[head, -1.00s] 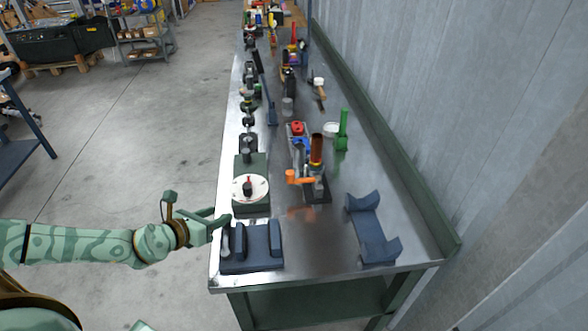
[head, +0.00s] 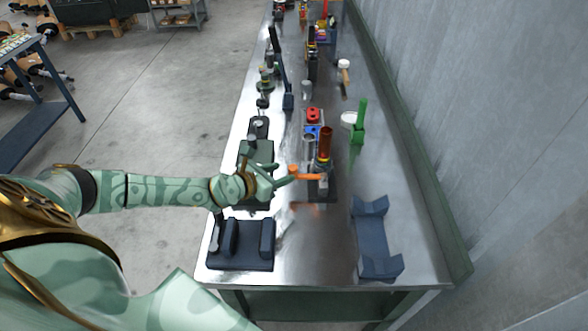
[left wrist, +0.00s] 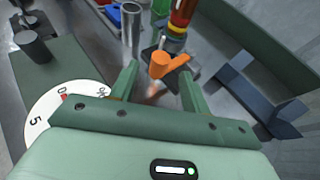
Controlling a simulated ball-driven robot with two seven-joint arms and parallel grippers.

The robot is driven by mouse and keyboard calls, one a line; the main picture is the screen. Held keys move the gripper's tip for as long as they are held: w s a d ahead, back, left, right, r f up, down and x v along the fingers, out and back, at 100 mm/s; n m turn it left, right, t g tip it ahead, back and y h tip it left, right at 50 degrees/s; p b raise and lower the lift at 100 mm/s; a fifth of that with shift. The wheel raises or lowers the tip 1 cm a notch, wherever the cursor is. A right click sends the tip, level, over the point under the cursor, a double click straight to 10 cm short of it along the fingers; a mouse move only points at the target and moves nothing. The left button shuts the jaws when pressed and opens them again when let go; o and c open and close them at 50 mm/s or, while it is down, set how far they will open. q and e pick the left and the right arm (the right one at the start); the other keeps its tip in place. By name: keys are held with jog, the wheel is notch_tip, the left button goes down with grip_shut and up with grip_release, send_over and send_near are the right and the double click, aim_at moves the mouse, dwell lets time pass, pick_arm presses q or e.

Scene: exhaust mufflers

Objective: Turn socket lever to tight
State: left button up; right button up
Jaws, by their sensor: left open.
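The orange socket lever (head: 306,176) sticks out to the left from the base of an upright brown-orange tube (head: 325,146) on a dark stand. My left gripper (head: 277,177) is open, just left of the lever in the head view. In the left wrist view the lever (left wrist: 163,64) shows between and beyond the two spread fingers (left wrist: 159,75). I cannot tell if either finger touches it. The lever's far end and the tight marking are not legible. My right gripper is not in view.
A white dial (left wrist: 48,112) with a printed 5 lies beside the gripper, on a green block. Dark blue cradles stand at the front left (head: 240,262) and right (head: 372,240) of the bench. A green upright part (head: 359,125) stands behind the lever. Bench between lever and right cradle is clear.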

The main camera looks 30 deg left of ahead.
aim_at(293, 167)
pick_arm(q)
jog(key=b+x, duration=0.1)
jog(key=x, duration=0.5)
grip_shut()
